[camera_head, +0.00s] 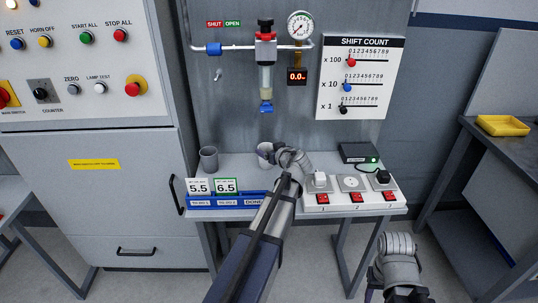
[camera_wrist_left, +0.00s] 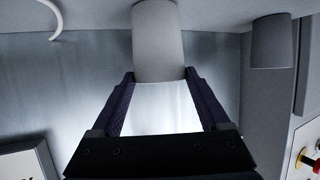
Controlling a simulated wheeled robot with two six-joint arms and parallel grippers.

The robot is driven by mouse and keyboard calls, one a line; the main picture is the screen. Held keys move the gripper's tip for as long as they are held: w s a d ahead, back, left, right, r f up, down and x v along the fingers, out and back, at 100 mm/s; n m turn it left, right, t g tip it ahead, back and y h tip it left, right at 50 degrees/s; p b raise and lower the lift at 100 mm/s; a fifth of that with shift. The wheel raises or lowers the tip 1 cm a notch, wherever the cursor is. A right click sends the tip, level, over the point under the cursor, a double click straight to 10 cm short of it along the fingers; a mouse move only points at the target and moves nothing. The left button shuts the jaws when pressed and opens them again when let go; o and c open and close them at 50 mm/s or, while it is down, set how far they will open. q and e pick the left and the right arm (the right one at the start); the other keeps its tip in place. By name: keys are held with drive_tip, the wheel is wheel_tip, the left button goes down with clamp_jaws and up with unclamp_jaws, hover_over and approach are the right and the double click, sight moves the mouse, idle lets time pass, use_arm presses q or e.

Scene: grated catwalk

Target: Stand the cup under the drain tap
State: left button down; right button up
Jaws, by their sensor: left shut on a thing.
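A light grey cup (camera_head: 263,149) is by the back of the bench, below the blue drain tap (camera_head: 266,106) in the head view. I cannot tell whether it touches the bench top or is exactly in line with the tap. My left gripper (camera_wrist_left: 158,78) is shut on this cup, which shows between its fingers in the left wrist view (camera_wrist_left: 157,35). In the head view my left wrist hides the fingers and part of the cup. A darker grey cup (camera_head: 208,158) stands to the left, also in the left wrist view (camera_wrist_left: 271,42).
A blue rack with number cards (camera_head: 226,187) lies at the bench's front left. A socket strip with red switches (camera_head: 350,192) and a black box (camera_head: 359,153) are at the right. A gauge (camera_head: 300,26) and pipe hang on the wall above. A yellow tray (camera_head: 502,125) sits on the right table.

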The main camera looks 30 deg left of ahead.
use_arm(q)
drive_tip(key=shift+r, duration=0.1)
drive_tip(key=shift+f, duration=0.2)
unclamp_jaws()
drive_tip(key=shift+r, duration=0.1)
drive_tip(key=shift+s+r, duration=0.1)
drive_tip(key=shift+r, duration=0.15)
drive_tip(key=p+v, duration=0.4)
drive_tip(key=v, duration=0.7)
drive_tip(key=shift+s+d+p, duration=0.25)
drive_tip(key=shift+d+p, duration=0.05)
drive_tip(key=shift+d, duration=0.1)
